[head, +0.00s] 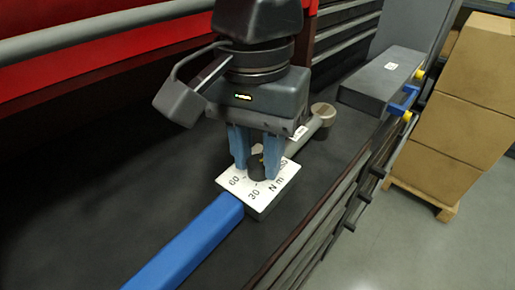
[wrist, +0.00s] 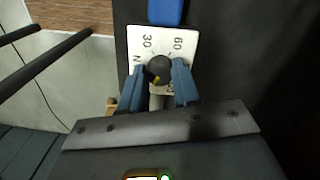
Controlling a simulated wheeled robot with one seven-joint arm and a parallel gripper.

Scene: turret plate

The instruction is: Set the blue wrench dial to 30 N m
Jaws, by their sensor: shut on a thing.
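The wrench lies on the dark worktop, with a blue handle (head: 190,243) at lower left in the head view and a grey shaft ending in a round head (head: 323,111). Its white scale plate (head: 226,181) carries 30, 60 and N m; other print is partly hidden. The black dial (head: 257,171) sits on this plate between my blue fingers. In the wrist view the dial (wrist: 160,66) has a yellow mark at its lower left, pointing away from both 30 and 60, which are above it. My gripper (wrist: 159,86) is shut on the dial, one finger on each side.
A dark worktop (head: 110,190) surrounds the wrench, with its edge and drawer handles to the right. A red panel and grey rail (head: 90,35) run along the upper left. A grey box (head: 382,80) and stacked cartons (head: 460,130) stand at right.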

